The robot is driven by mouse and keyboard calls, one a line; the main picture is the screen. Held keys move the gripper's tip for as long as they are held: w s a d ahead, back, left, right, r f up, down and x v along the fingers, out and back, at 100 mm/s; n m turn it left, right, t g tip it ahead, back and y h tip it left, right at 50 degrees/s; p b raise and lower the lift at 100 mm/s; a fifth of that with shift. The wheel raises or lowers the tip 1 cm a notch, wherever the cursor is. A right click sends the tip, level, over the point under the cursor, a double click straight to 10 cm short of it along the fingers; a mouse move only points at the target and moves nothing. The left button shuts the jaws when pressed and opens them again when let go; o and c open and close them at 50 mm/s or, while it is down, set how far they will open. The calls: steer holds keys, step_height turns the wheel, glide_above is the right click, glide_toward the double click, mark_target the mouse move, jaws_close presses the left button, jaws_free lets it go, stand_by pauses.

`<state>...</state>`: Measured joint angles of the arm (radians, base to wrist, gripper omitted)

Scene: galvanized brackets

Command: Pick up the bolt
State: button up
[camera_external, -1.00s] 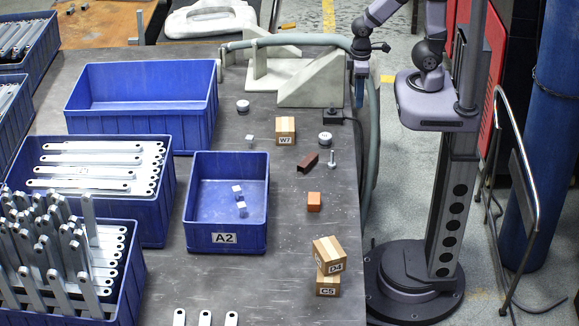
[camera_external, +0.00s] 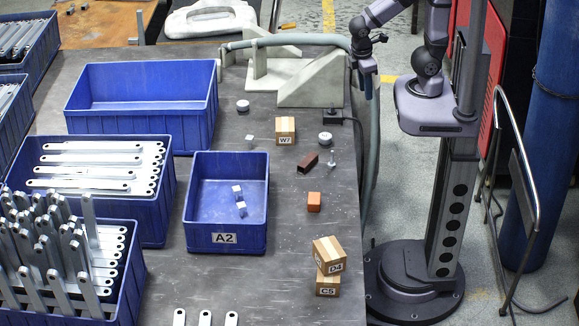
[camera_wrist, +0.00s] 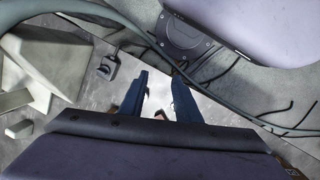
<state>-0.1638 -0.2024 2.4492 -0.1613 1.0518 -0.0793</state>
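The bolt (camera_external: 331,160) is small and silver-grey. It stands upright on the dark table near its right edge in the external view. I cannot make it out in the wrist view. My gripper (camera_external: 368,92) is up beyond the table's right edge, behind and to the right of the bolt and well apart from it. In the wrist view the two blue fingers of my gripper (camera_wrist: 160,80) stand apart with a gap between them, and nothing is held.
Near the bolt are a brown bar (camera_external: 308,162), a round metal piece (camera_external: 325,138), the W7 block (camera_external: 285,131) and an orange cube (camera_external: 314,202). The blue A2 bin (camera_external: 226,239) stands left. A grey hose (camera_external: 371,150) runs along the table edge. Stacked blocks (camera_external: 328,254) stand in front.

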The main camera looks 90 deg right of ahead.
step_height(320, 180, down, 3)
steer(key=d+n+h+b, duration=0.2)
steer(key=n+h+b, duration=0.25)
steer(key=n, duration=0.25)
step_height(320, 180, up, 4)
steer(key=n+t+h+b, duration=0.6)
steer(key=n+t+b, duration=0.3)
steer(key=n+t, duration=0.7)
glide_above(331, 155)
steer(key=v, duration=0.3)
steer(key=g, duration=0.1)
steer(key=shift+n, duration=0.3)
step_height(331, 155, down, 21)
steer(key=shift+a+f, duration=0.1)
steer(key=shift+f, duration=0.1)
steer(key=shift+s+d+p+x, duration=0.15)
steer(key=shift+p+x, duration=0.2)
steer(key=shift+x, duration=1.2)
steer(key=shift+s+d+p+x, duration=0.1)
steer(key=shift+p+x, duration=0.25)
steer(key=shift+x, duration=1.15)
steer(key=shift+w+d, duration=0.35)
steer(key=shift+w, duration=0.2)
